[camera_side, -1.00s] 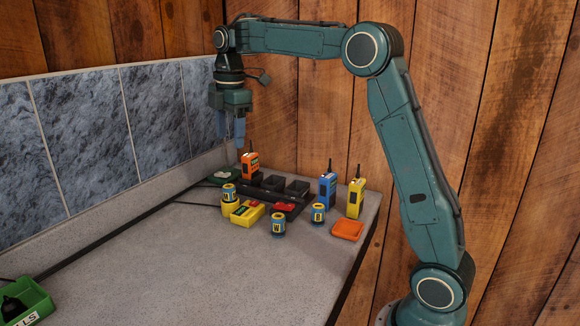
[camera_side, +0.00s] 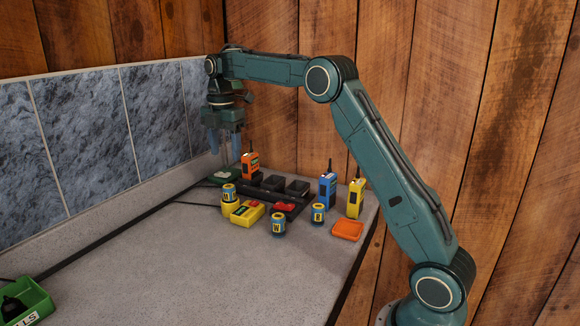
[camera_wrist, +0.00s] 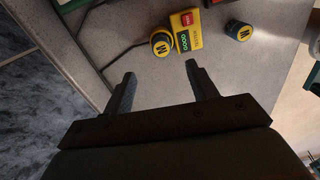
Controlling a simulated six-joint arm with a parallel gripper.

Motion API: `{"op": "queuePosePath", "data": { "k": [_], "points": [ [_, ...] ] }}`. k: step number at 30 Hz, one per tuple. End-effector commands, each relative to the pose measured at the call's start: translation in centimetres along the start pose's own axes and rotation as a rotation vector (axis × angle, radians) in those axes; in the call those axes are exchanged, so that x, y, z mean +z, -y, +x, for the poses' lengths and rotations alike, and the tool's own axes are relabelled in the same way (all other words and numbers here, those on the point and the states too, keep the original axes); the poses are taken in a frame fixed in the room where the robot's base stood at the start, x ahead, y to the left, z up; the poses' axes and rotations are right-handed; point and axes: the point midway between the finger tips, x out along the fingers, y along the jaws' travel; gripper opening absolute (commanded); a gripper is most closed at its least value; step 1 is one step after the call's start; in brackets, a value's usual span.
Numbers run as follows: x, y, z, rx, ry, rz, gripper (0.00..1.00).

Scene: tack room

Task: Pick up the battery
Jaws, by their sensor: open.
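Which thing is the battery I cannot tell for sure. A red block (camera_side: 284,206) lies on the black charger (camera_side: 262,196), and a red piece (camera_wrist: 187,19) is on the yellow tester (camera_side: 247,212). Several blue-and-yellow cylinders marked with a letter stand near: one (camera_side: 229,192) beside the tester, one (camera_side: 278,224) in front, one (camera_side: 318,213) to the right. The tester (camera_wrist: 184,32) and the first cylinder (camera_wrist: 162,45) also show in the wrist view. My gripper (camera_side: 224,163) is open and empty, above the counter's back left. In the wrist view, its fingers (camera_wrist: 160,71) are apart with bare counter between them.
Orange (camera_side: 250,166), blue (camera_side: 327,190) and yellow (camera_side: 356,198) radios stand around the charger. An orange tray (camera_side: 347,230) lies at the right edge, a green dish (camera_side: 222,177) at back left, a green bin (camera_side: 36,299) front left. The tiled wall is close to my gripper; the front counter is clear.

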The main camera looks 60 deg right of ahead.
Motion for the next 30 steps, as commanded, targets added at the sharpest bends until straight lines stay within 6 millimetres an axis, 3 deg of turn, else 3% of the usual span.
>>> {"op": "queuePosePath", "data": {
  "k": [13, 30],
  "points": [
    [-0.1, 0.1, 6.0, -0.003, 0.000, 0.000, 0.58],
    [-0.1, 0.2, 8.2, -0.003, 0.000, 0.001, 0.58]
  ]
}}
